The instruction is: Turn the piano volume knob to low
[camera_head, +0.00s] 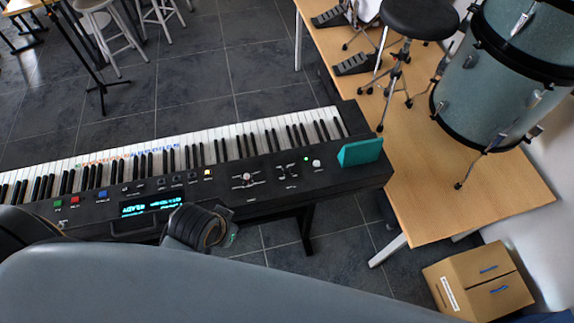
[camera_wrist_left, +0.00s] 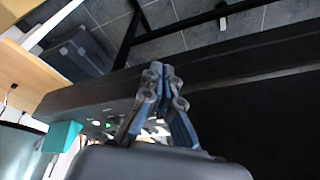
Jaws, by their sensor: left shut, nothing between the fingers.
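The black electric piano (camera_head: 110,209) stretches across the head view, its control panel along the side nearest me. My left gripper (camera_wrist_left: 160,75) is shut and empty in the left wrist view, over the piano's dark body (camera_wrist_left: 240,65). Its fingers partly cover the panel there. In the head view the fingertips are hidden; a dark part of my arm shows at the piano's near edge. My right gripper is not in view.
A teal block (camera_head: 360,152) sits on the piano's right end and also shows in the wrist view (camera_wrist_left: 62,135). A wooden table (camera_head: 440,190) with a drum (camera_head: 500,75) and black stool (camera_head: 419,17) stands right. A cardboard box (camera_head: 478,282) lies lower right.

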